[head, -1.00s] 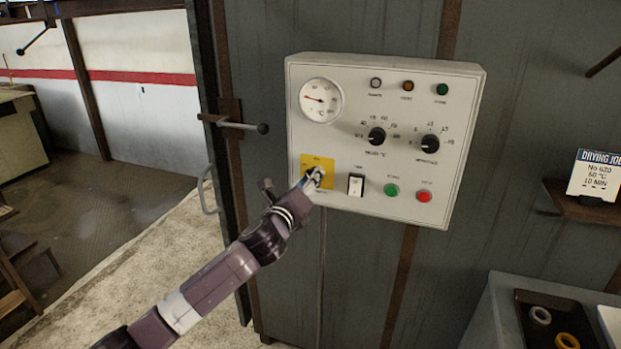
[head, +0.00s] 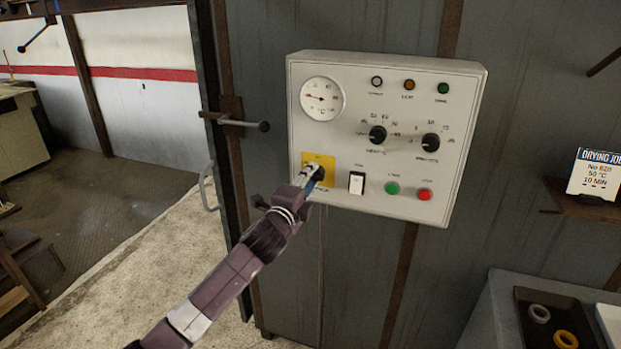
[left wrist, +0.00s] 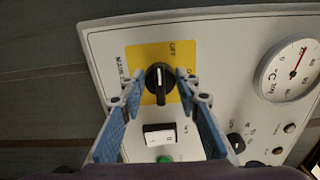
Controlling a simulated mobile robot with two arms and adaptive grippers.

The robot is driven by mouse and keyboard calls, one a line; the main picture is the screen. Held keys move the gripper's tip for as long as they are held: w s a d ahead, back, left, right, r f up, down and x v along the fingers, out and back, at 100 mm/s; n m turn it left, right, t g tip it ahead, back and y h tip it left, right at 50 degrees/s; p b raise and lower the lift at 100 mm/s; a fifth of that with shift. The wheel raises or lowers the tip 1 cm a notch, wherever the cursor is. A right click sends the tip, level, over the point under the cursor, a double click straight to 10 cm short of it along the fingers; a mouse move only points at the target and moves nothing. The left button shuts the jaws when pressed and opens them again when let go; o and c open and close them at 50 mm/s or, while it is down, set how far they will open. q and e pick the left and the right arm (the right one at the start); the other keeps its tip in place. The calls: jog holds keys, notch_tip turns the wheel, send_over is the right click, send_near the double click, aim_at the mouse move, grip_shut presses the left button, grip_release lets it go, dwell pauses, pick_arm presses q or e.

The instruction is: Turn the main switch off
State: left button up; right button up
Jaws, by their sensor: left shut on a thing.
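The main switch is a black rotary knob (left wrist: 159,79) on a yellow plate (head: 313,160) at the lower left of the control panel (head: 455,110). My left gripper (head: 315,172) is at the knob and partly hides it in the head view. In the left wrist view my left gripper's two fingers (left wrist: 160,88) stand on either side of the knob, shut on it. The knob's white mark points to the top of that view, toward the OFF lettering. The right gripper is in neither view.
Beside the knob are a white rocker switch (head: 356,183), a green button (head: 392,188) and a red button (head: 424,194). A round gauge (head: 322,99) and two dials (head: 377,135) (head: 430,142) sit above. A door handle (head: 245,124) juts out left of the panel.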

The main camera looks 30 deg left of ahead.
pick_arm(q)
jog(key=shift+n, duration=0.4)
jog(key=o, duration=1.1)
jog(key=shift+o, duration=0.2)
jog(key=shift+s, duration=0.1)
jog(key=shift+s+d+f, duration=0.1)
jog(key=shift+s, duration=0.2)
jog(key=v, duration=1.1)
jog(key=shift+s, duration=0.1)
